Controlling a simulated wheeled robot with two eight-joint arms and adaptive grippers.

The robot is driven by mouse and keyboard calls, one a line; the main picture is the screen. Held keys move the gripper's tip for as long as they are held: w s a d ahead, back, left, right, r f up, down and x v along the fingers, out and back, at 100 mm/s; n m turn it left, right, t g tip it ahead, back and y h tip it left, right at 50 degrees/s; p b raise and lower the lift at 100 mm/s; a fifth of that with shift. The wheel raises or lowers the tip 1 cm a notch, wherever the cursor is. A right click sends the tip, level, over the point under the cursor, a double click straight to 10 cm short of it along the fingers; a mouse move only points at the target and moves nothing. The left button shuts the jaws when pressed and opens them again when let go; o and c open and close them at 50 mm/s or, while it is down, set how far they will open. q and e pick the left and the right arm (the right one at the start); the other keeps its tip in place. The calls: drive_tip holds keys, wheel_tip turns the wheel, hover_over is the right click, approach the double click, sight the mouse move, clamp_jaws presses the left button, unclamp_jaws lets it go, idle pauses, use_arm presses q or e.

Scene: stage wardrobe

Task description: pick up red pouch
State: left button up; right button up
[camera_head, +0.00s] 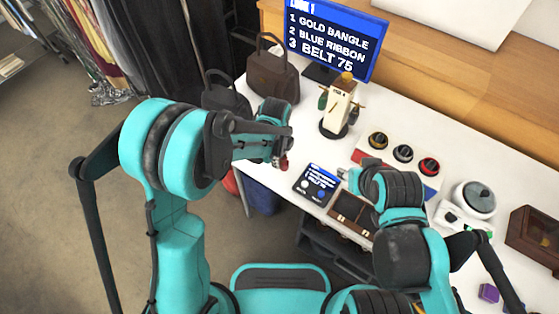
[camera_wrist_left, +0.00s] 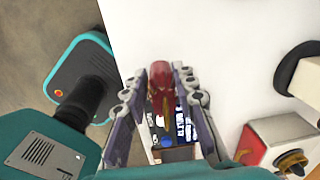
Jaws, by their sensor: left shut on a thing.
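The red pouch (camera_head: 284,162) shows as a small red patch at the tips of my left gripper (camera_head: 281,157) in the head view. In the left wrist view the red pouch (camera_wrist_left: 159,82) sits between the two fingers of my left gripper (camera_wrist_left: 165,100), which is shut on it. A yellow part shows at its lower end. The pouch is held over the white table near its front edge, with the tablet behind it in the wrist view. My right gripper (camera_head: 350,178) is over the table, right of the tablet; its fingers are too small and hidden to judge.
A tablet (camera_head: 318,185) and a brown case (camera_head: 350,212) lie near the table's front edge. Several round dials (camera_head: 403,153), a white pot (camera_head: 474,197) and a wooden box (camera_head: 535,236) stand to the right. Dark handbags (camera_head: 273,76) and a screen (camera_head: 333,38) stand at the back.

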use_arm(q)
drive_tip(key=s+d+r+p, duration=0.1)
drive_tip(key=d+r, duration=0.1)
drive_tip(key=d, duration=0.1)
drive_tip(key=s+d+r+p, duration=0.1)
drive_tip(key=s+d+r, duration=0.1)
drive_tip(key=d+r, duration=0.1)
drive_tip(key=s+d+r+p, duration=0.1)
drive_tip(key=d+r, duration=0.1)
drive_tip(key=d, duration=0.2)
drive_tip(key=shift+s+d+r, duration=0.25)
drive_tip(key=shift+d, duration=0.15)
